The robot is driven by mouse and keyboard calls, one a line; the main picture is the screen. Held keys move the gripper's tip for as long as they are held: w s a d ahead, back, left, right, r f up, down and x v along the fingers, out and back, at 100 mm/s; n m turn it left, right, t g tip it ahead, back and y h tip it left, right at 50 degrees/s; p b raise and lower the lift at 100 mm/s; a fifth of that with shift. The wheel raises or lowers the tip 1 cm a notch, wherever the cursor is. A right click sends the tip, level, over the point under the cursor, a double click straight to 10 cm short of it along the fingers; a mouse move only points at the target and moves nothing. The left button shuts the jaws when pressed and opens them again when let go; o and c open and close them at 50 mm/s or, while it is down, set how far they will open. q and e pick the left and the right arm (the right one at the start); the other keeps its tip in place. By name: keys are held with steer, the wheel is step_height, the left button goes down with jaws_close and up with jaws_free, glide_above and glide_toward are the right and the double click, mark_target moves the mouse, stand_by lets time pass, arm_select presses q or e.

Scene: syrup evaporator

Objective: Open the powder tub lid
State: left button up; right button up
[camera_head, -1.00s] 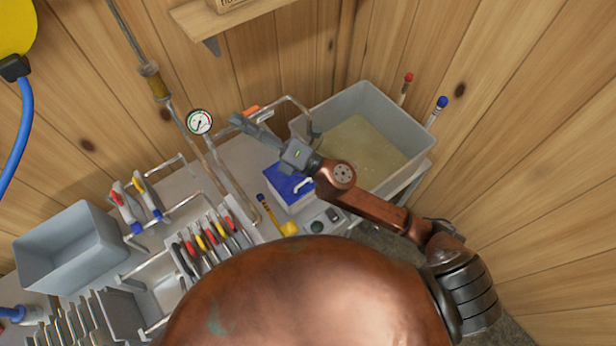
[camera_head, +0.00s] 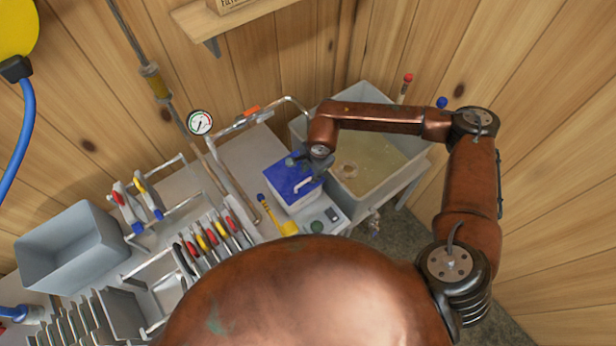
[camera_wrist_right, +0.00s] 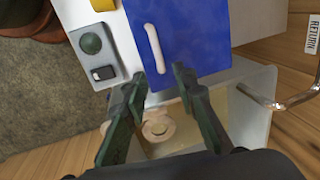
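The powder tub is a white box with a blue lid (camera_head: 287,182) that lies shut on it, on the bench left of the large grey bin in the head view. The lid's white bar handle (camera_head: 304,184) is on its right side. My right gripper (camera_head: 310,166) is over the lid's right edge, close to the handle. In the right wrist view the right gripper (camera_wrist_right: 158,82) is open, with both dark fingers apart and nothing between them. The white handle (camera_wrist_right: 154,48) is just beyond the fingertips on the blue lid (camera_wrist_right: 185,35), apart from them. My left gripper is not in view.
The grey bin (camera_head: 400,130) of tan liquid stands right of the tub. A control box with a round green button (camera_wrist_right: 91,43) is beside the tub. A pipe with a gauge (camera_head: 200,122) runs behind. A rack of coloured-handled tools (camera_head: 210,240) stands to the left.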

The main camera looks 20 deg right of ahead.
mark_target(307, 180)
steer(key=shift+w+a+f+p, duration=0.15)
steer(key=shift+w+f+p, duration=0.1)
steer(key=shift+f, duration=1.05)
steer(key=shift+w+a+f+p, duration=0.1)
steer(key=shift+w+f, duration=0.1)
steer(key=shift+f, duration=1.05)
steer(key=shift+c, duration=0.6)
jaws_close()
